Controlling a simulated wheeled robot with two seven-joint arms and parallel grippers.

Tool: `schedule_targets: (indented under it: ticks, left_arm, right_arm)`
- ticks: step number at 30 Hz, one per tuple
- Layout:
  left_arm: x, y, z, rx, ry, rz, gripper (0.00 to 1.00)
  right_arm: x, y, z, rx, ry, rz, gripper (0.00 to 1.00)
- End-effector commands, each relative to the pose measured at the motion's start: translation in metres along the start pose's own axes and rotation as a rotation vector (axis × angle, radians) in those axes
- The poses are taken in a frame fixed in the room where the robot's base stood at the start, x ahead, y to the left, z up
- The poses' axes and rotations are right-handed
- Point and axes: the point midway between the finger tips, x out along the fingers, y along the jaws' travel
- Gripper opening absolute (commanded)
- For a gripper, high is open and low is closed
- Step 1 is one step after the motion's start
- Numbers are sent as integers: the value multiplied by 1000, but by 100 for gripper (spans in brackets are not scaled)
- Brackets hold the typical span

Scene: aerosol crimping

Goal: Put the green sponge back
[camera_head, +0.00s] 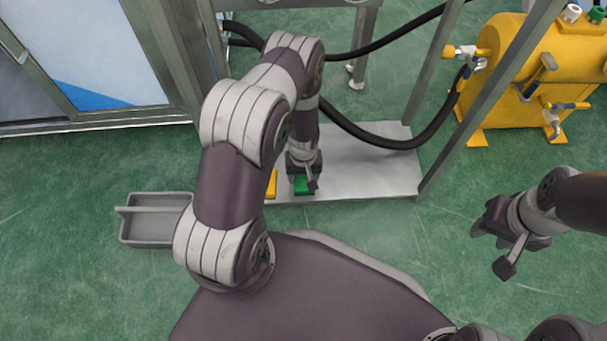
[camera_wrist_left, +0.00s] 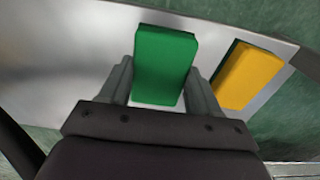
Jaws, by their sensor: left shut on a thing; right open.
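The green sponge (camera_head: 303,187) is at the front edge of the metal shelf plate (camera_head: 370,175) in the head view. My left gripper (camera_head: 303,178) reaches down over it. In the left wrist view, the green sponge (camera_wrist_left: 165,62) sits between the two fingers of my left gripper (camera_wrist_left: 160,88), which is shut on it. I cannot tell whether the sponge touches the plate. My right gripper (camera_head: 490,245) is open and empty, over the green floor at the right.
A yellow sponge (camera_head: 271,184) lies beside the green one, partly hidden by my left arm; it also shows in the wrist view (camera_wrist_left: 248,75). A grey divided tray (camera_head: 150,240) is on the floor at the left. A yellow tank (camera_head: 530,85) and black hoses (camera_head: 400,138) are behind.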

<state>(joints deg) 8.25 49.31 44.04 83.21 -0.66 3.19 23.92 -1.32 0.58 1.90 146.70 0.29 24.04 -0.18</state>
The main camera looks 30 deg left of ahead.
Motion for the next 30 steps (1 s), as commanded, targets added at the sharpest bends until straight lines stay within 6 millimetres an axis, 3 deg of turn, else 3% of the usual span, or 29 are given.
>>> schedule_targets:
  ticks: [1, 11, 12, 14, 23, 26, 30]
  left_arm:
    - [14, 0, 1, 0, 0, 0, 24]
    - [12, 0, 1, 0, 0, 0, 24]
    - [11, 0, 1, 0, 0, 0, 69]
    - [11, 0, 1, 0, 0, 0, 88]
    - [8, 0, 1, 0, 0, 0, 88]
    - [-8, 0, 1, 0, 1, 0, 88]
    - [-50, 0, 0, 0, 2, 1, 88]
  right_arm:
    - [14, 0, 2, 0, -1, 0, 43]
    - [10, 0, 1, 0, 0, 0, 43]
    - [10, 0, 1, 0, 0, 0, 43]
    - [9, 0, 1, 0, 0, 0, 43]
    - [8, 0, 1, 0, 0, 0, 43]
    - [-5, 0, -1, 0, 0, 0, 43]
    - [-33, 0, -4, 0, 0, 0, 43]
